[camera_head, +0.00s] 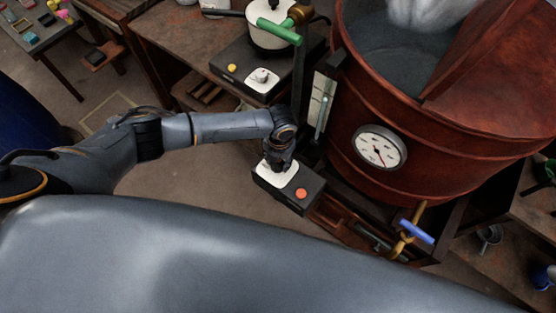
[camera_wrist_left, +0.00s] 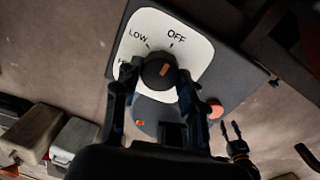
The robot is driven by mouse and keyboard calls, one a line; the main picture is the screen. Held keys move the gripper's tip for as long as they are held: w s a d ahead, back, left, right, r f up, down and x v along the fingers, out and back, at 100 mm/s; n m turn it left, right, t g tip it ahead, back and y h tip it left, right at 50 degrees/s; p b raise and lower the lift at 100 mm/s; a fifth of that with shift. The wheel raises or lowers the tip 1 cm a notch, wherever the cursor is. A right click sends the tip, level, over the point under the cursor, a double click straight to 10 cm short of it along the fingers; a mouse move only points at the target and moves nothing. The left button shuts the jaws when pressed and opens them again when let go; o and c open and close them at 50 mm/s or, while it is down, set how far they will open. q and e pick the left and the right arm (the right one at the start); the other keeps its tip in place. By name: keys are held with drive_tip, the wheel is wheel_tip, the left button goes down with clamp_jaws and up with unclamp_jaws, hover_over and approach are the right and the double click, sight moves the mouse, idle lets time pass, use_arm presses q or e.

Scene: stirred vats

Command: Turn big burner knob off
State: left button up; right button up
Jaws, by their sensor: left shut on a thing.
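The big burner control box is dark with a white dial plate (camera_head: 270,177) and stands below the red vat. In the left wrist view the plate (camera_wrist_left: 200,55) reads LOW and OFF, with another label partly hidden. The round black knob (camera_wrist_left: 157,73) has an orange mark that seems to point roughly toward the OFF tick; the exact setting is hard to tell. My left gripper (camera_head: 279,168) points down at the box, its fingers shut on the knob's sides. It hides the knob in the head view. My right gripper (camera_wrist_left: 230,127) seems to show small in the wrist view, fingers apart.
An orange button (camera_head: 301,194) is on the box beside the plate. The red vat (camera_head: 450,150) with a round gauge (camera_head: 381,148) stands close on the right. A smaller burner (camera_head: 262,78) with a pot is behind. A blue-handled valve (camera_head: 417,232) is at front right.

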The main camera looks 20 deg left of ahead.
sight(279, 164)
use_arm(q)
drive_tip(key=o, duration=1.1)
drive_tip(key=shift+o, duration=0.2)
wheel_tip(279, 164, up, 12)
drive_tip(key=shift+d, duration=0.25)
